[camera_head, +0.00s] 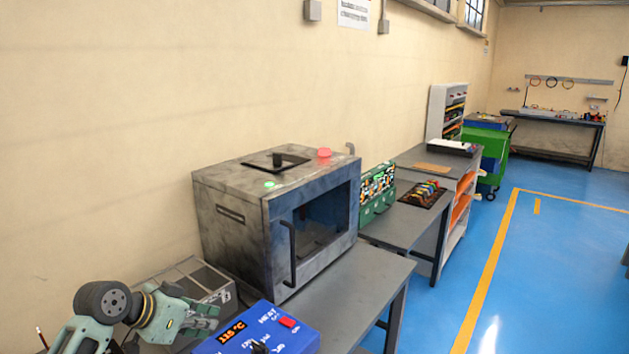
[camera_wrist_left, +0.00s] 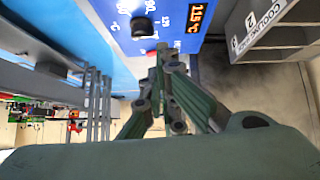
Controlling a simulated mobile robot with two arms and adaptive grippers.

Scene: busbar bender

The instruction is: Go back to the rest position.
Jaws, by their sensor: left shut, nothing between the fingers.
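My left gripper (camera_head: 207,318) is at the bottom left of the head view, just left of the blue heat control box (camera_head: 297,340). Its fingers are shut and empty. In the left wrist view the closed fingers (camera_wrist_left: 163,62) point toward the blue box (camera_wrist_left: 105,12), whose display reads 115 °C. My left arm enters from the bottom left corner. My right gripper is not in view.
A grey compartment box (camera_head: 222,292) stands behind the gripper; the wrist view shows its cooling label (camera_wrist_left: 262,18). A grey oven (camera_head: 235,235) with its door shut stands beyond. Benches line the wall; blue floor (camera_head: 555,260) is open at right.

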